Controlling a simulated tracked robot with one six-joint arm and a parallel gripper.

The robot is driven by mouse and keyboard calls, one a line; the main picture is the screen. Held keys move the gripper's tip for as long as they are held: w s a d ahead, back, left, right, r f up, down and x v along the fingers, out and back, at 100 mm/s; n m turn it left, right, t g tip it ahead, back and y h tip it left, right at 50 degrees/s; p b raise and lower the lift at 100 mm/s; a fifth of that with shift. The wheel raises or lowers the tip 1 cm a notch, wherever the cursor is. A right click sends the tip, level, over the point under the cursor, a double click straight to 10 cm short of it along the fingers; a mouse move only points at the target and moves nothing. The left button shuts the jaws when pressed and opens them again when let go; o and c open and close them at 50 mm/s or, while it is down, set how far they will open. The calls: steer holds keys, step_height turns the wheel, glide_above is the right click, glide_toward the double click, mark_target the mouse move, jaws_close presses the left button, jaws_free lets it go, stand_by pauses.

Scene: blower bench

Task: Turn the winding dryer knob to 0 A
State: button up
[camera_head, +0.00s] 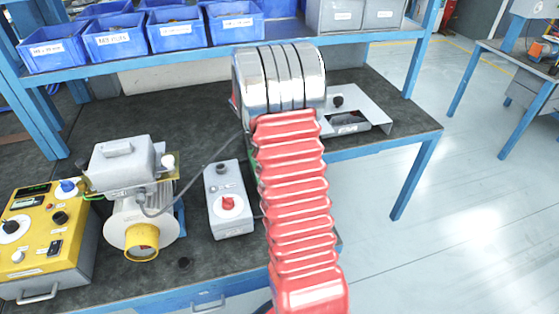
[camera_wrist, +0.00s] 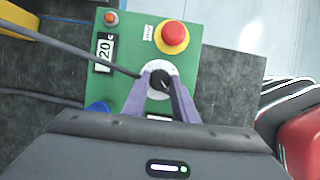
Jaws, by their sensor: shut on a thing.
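In the wrist view a green panel box (camera_wrist: 133,90) lies below my gripper. A black knob (camera_wrist: 160,84) sits on a round white dial (camera_wrist: 147,70). My gripper (camera_wrist: 161,75) has its two purple fingers shut on this black knob, one on each side. The dial's markings are too small or covered to read. A small display (camera_wrist: 104,52) on the panel seems to show 20. In the head view my arm hides the gripper and nearly all of the green box.
The panel carries a red mushroom button (camera_wrist: 172,38), a small orange-red button (camera_wrist: 111,18) and a partly hidden blue part (camera_wrist: 97,107). A dark cable crosses the panel. On the bench stand a grey box with a red knob (camera_head: 227,203), a motor (camera_head: 135,222) and a yellow instrument (camera_head: 45,245).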

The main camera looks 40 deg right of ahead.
steer(key=shift+w+d+r, duration=0.1)
steer(key=shift+d, duration=0.15)
steer(key=o, duration=1)
steer(key=shift+a, duration=0.1)
steer(key=shift+o, duration=0.2)
steer(key=v, duration=1.3)
steer(key=shift+a+r, duration=0.2)
steer(key=shift+a, duration=0.05)
steer(key=shift+w, duration=0.15)
